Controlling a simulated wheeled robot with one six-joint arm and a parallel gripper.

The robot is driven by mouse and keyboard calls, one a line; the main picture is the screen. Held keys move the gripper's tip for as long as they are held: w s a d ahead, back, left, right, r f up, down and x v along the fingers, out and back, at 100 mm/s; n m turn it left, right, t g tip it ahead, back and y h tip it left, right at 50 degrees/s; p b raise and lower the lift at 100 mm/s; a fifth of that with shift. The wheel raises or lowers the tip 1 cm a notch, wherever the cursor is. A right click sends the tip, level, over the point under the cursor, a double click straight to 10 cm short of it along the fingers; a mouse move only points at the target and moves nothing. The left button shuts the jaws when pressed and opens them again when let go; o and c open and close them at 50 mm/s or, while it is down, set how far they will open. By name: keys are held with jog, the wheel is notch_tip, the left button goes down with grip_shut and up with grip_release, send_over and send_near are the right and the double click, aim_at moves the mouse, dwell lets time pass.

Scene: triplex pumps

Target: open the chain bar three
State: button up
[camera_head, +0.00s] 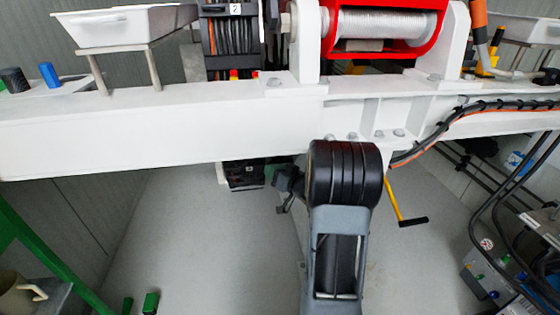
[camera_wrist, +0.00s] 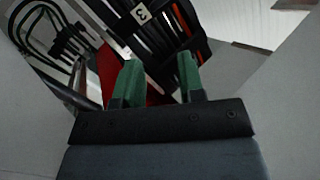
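A black slatted unit with a white label "3" (camera_wrist: 141,14) fills the top middle of the wrist view, just beyond my fingertips. It looks like the chain bar three. My gripper (camera_wrist: 158,68) has two green fingers, spread apart with nothing visible held between them. Whether a fingertip touches the unit, I cannot tell. In the head view, a black labelled unit (camera_head: 246,176) hangs under the white beam, left of my arm; its label is too small to read. My gripper shows only partly there, beside that unit, and my arm hides some of it.
A white beam (camera_head: 120,140) crosses the head view above my arm. Above it are a black unit labelled "2" (camera_head: 236,10) and a red winch frame (camera_head: 385,52). A yellow bar with a black handle (camera_head: 397,205) hangs right of my arm.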

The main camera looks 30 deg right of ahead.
jog(key=r+m+p, duration=0.1)
jog(key=m+p, duration=0.1)
jog(key=m, duration=0.2)
jog(key=d+r+m+h+p, duration=0.1)
jog(key=m+p, duration=0.1)
jog(key=m, duration=0.2)
jog(key=d+r+m+p, duration=0.1)
jog(key=m+p, duration=0.1)
jog(key=m, duration=0.2)
jog(key=shift+m, duration=0.4)
jog(key=shift+h, duration=0.3)
